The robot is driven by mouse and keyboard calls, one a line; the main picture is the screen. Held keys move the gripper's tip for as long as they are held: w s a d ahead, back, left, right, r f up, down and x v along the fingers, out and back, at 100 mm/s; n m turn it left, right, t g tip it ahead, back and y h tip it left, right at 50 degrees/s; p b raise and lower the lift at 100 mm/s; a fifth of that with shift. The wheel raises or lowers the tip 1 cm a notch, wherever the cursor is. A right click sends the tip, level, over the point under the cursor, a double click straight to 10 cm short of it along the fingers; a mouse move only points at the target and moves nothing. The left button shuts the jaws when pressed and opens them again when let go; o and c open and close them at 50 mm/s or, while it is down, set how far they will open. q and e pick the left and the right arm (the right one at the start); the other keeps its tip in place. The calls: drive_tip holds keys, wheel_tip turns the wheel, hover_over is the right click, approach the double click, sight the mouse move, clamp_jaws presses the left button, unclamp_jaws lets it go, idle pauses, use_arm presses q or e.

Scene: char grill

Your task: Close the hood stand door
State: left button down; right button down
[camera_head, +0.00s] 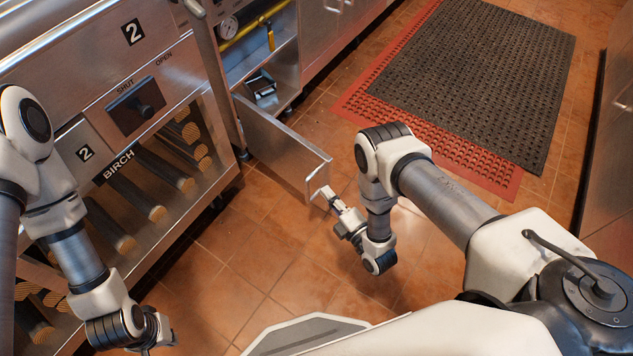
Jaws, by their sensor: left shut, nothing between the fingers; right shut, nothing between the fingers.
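The hood stand door (283,147) is a grey metal panel standing open, swung out from the cabinet (281,78) over the tiled floor. A bar handle (317,182) is at its free end. My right gripper (325,193) is shut and empty, with its tip at or very near this handle; I cannot tell whether it touches. My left gripper (160,344) is at the bottom left, far from the door, shut and partly cut off by the frame edge.
A grill unit (92,87) with birch logs stands on the left. Inside the open cabinet are a gauge (228,27), a yellow pipe (262,22) and a small black box (262,84). Black (480,75) and red (440,150) mats lie at the right. The floor around the door is clear.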

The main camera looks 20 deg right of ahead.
sight(319, 166)
drive_tip(key=w+b, duration=0.3)
drive_tip(key=b, duration=0.3)
drive_tip(key=w+f+b, duration=0.1)
drive_tip(key=w+b, duration=0.3)
drive_tip(key=b, duration=0.3)
drive_tip(key=w+b, duration=0.3)
drive_tip(key=b, duration=0.4)
drive_tip(key=shift+w+d+f, duration=0.1)
drive_tip(key=shift+w+f, duration=0.15)
drive_tip(key=shift+f, duration=0.15)
drive_tip(key=shift+w+d+r, duration=0.15)
drive_tip(key=shift+d, duration=0.05)
drive_tip(key=shift+d, duration=0.1)
